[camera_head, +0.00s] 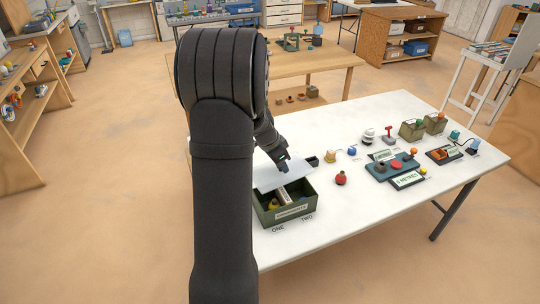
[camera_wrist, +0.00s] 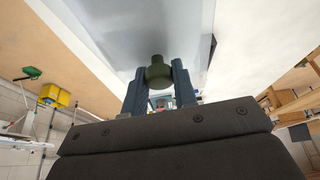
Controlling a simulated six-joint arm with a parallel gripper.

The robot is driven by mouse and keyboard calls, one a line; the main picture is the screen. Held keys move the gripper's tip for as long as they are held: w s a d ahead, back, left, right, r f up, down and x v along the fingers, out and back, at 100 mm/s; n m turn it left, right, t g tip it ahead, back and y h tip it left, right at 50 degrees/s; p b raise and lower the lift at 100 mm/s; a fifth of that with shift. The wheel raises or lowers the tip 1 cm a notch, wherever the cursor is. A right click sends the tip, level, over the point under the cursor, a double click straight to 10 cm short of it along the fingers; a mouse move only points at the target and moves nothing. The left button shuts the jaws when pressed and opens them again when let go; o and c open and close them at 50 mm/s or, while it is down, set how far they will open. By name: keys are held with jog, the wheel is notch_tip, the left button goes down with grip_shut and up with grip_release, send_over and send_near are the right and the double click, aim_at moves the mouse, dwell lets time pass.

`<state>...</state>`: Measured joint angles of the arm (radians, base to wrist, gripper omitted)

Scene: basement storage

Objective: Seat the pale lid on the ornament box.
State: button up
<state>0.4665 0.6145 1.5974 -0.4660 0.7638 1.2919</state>
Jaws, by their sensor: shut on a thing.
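The pale lid (camera_head: 268,181) is a thin, light grey-white panel. My gripper (camera_head: 284,166) is shut on its dark green knob (camera_wrist: 158,72); the lid's pale face (camera_wrist: 130,25) fills the upper part of the wrist view. The ornament box (camera_head: 286,214) is dark green with a pale label on its front, at the table's near left. It is open at the front, where a yellowish item (camera_head: 273,203) and a pale divider or bar show inside. The lid hangs over the rear of the box and looks tilted. The box's rear rim is hidden.
The white table (camera_head: 400,230) has a red ornament (camera_head: 341,178) right of the box. Small coloured items, a teal tray (camera_head: 378,171) with a sign, and green bins (camera_head: 411,130) stand further right. The table's front right is clear. My arm hides the table's left part.

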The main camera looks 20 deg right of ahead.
aim_at(282, 179)
jog(key=s, duration=0.1)
jog(key=s+m, duration=0.1)
jog(key=s, duration=0.2)
jog(key=shift+r+g, duration=0.3)
jog(key=shift+r, duration=0.1)
jog(key=shift+f, duration=2.8)
jog(key=shift+f, duration=0.6)
jog(key=o, duration=1.6)
jog(key=shift+c, duration=0.2)
jog(key=shift+r, duration=3.55)
